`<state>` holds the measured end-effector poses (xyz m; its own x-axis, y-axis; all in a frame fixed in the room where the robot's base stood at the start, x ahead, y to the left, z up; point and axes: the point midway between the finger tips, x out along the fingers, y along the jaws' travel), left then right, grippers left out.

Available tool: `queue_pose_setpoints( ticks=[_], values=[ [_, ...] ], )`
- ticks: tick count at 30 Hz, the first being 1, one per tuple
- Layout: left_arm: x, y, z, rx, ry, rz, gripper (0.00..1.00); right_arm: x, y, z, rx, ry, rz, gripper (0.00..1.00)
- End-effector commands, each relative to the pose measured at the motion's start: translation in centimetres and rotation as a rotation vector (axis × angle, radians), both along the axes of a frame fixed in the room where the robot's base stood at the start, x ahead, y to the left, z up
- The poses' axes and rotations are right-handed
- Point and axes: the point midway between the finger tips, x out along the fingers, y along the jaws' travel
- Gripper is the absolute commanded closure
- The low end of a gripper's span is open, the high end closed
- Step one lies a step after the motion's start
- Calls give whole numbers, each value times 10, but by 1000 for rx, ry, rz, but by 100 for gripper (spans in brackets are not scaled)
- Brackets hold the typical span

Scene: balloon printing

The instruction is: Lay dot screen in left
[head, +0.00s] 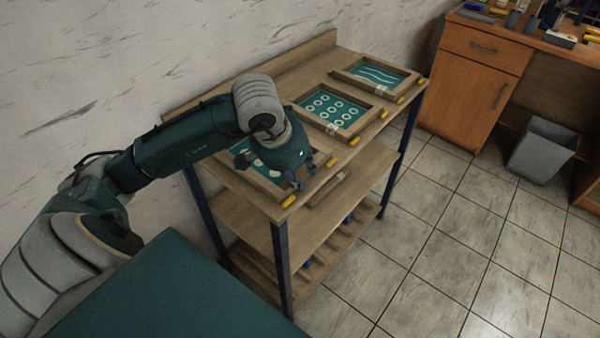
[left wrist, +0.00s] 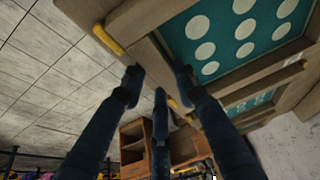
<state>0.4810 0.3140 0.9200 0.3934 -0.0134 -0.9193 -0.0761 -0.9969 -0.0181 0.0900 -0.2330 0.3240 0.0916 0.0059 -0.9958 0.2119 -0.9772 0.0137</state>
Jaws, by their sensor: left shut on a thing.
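The dot screen (head: 263,172), a wooden frame around a teal sheet with large pale dots, lies at the left end of the wooden rack's top (head: 312,62). My left arm covers much of it in the head view. My left gripper (head: 297,180) is at its front edge, shut on the screen. In the left wrist view the fingers (left wrist: 158,84) are at the edge of the frame, and the dots of the screen (left wrist: 236,42) show plainly. The exact contact of the fingers is hard to see. My right gripper is not in view.
A ring-patterned screen (head: 325,107) lies in the middle of the top and a wave-patterned one (head: 374,73) at the right. Yellow markers (head: 288,201) line the front edge. Lower shelves (head: 345,180) stand below. A wooden desk (head: 479,75) and grey bin (head: 544,150) stand right; the tiled floor between is clear.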

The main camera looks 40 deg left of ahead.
Motion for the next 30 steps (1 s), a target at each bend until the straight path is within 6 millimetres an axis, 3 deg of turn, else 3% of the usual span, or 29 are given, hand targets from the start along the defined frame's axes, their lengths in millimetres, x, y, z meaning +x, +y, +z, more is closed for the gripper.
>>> queue_pose_setpoints(
  ticks=[7,8,11,23,30],
  values=[
    [-1,0,-2,1,5,-1,100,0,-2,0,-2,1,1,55],
    [-1,0,-2,1,5,-1,67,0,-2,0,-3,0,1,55],
    [-1,0,-2,1,6,-1,49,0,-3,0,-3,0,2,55],
    [-3,0,3,0,4,-1,49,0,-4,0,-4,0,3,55],
    [-17,2,44,3,-3,0,49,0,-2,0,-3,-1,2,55]
  ],
)
